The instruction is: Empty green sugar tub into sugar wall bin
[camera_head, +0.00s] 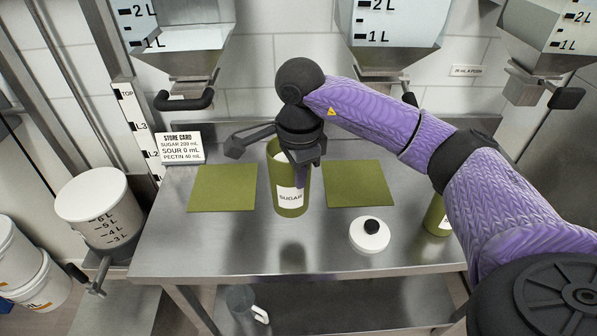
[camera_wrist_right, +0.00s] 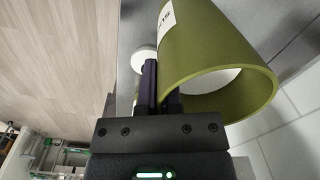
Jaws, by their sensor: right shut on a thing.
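The green sugar tub (camera_head: 290,197), labelled SUGAR, is upright between two green mats in the head view. White contents show at its open top. My right gripper (camera_head: 306,172) is shut on the tub's wall at the rim, one finger outside. The tub (camera_wrist_right: 215,50) also shows in the right wrist view beside the dark fingers (camera_wrist_right: 160,95), with white inside its mouth. I cannot tell if its base touches the table. My left gripper is out of view.
A white lid with a black knob (camera_head: 369,236) lies on the steel table (camera_head: 200,245). Another green tub (camera_head: 436,215) is partly hidden by my right arm. A store card (camera_head: 177,147) reads sugar 200 mL. A white lidded bucket (camera_head: 95,205) stands left of the table.

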